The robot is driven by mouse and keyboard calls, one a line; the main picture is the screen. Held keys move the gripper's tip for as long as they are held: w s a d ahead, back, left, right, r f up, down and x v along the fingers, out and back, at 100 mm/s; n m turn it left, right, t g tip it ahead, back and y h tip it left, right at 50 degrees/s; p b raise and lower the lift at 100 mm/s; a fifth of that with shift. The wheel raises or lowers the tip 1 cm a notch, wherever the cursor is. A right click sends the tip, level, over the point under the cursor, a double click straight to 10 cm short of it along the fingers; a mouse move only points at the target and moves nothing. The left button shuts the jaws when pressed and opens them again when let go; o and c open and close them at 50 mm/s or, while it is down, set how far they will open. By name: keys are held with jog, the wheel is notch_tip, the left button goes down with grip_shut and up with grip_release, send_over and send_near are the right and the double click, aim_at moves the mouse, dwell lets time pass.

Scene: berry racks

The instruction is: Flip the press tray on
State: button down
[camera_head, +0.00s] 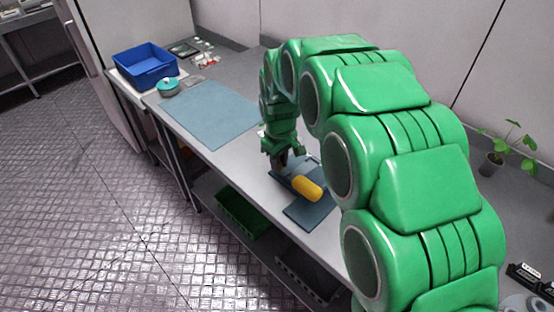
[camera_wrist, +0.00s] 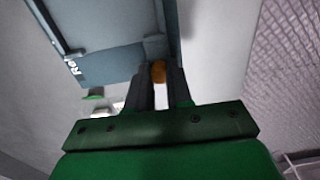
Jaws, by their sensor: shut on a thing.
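The press tray, a flat blue-grey piece (camera_head: 306,210), lies on the steel bench with a yellow rounded cylinder (camera_head: 308,189) on it. My gripper (camera_head: 284,171) is at the far left side of the tray, pointing down. In the wrist view, my gripper (camera_wrist: 160,75) is shut on a small orange piece (camera_wrist: 158,71) at the edge of a blue-grey panel (camera_wrist: 115,66) with white lettering, partly cut off. The fingers hide most of the orange piece. I cannot tell whether it is the same as the yellow cylinder.
A blue-grey mat (camera_head: 210,114) lies farther along the bench. Beyond it are a teal-lidded pot (camera_head: 168,86) and a blue crate (camera_head: 146,64). A green crate (camera_head: 243,214) is on the shelf below. A potted plant (camera_head: 492,164) stands at right. The floor at left is clear.

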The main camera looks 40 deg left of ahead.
aim_at(289, 174)
jog(key=shift+d, duration=1.95)
jog(key=c, duration=1)
grip_release()
jog(key=shift+r, duration=3.9)
